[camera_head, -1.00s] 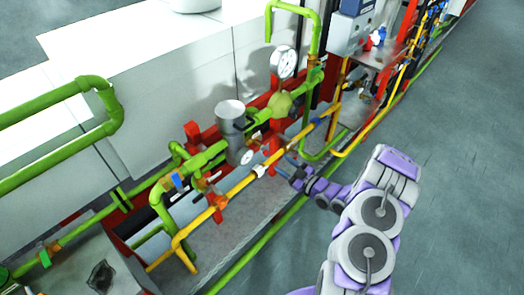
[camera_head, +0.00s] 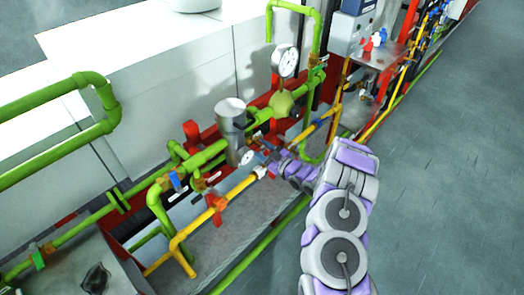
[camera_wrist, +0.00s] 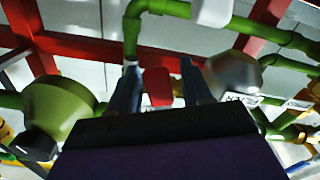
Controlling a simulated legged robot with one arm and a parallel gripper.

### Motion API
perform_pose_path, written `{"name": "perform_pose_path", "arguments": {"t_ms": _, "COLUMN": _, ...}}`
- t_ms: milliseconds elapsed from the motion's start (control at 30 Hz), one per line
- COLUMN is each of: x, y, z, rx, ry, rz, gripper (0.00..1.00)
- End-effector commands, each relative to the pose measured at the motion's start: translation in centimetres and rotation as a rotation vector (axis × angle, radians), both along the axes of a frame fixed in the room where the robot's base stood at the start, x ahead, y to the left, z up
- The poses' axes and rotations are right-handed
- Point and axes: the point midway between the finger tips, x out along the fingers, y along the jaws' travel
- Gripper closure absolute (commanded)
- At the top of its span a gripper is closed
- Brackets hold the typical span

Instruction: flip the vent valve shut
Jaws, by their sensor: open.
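My gripper (camera_head: 268,160) is at the green and yellow pipes, just right of the grey cylinder (camera_head: 231,125); its tips are hard to make out there. In the wrist view, my gripper (camera_wrist: 162,80) is open, with two dark fingers spread apart. A small red piece (camera_wrist: 157,88) shows between the fingers; it may be the vent valve's handle, but I cannot tell, nor whether it is touched. A green bulb-shaped body (camera_wrist: 52,105) is left of the fingers and a grey dome (camera_wrist: 235,72) is right of them. A blue valve handle (camera_head: 175,180) sits on the green pipe farther left.
A round gauge (camera_head: 285,60) stands above the green bulb body (camera_head: 283,103). The yellow pipe (camera_head: 240,187) runs in front of the green one. Red frame posts (camera_head: 192,132) stand among the pipes. The grey floor (camera_head: 450,170) at right is clear.

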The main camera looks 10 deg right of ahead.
Motion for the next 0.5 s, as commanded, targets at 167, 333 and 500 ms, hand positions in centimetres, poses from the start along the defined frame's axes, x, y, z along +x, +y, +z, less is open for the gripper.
{"name": "perform_pose_path", "arguments": {"t_ms": 167, "x": 0.03, "y": 0.03, "z": 0.02, "rx": 0.0, "ry": 0.0, "rz": 0.0, "gripper": 0.51}}
{"name": "perform_pose_path", "arguments": {"t_ms": 333, "x": 0.01, "y": 0.04, "z": 0.01, "rx": 0.0, "ry": 0.0, "rz": 0.0, "gripper": 0.62}}
{"name": "perform_pose_path", "arguments": {"t_ms": 500, "x": 0.01, "y": 0.04, "z": 0.01, "rx": 0.0, "ry": 0.0, "rz": 0.0, "gripper": 0.78}}
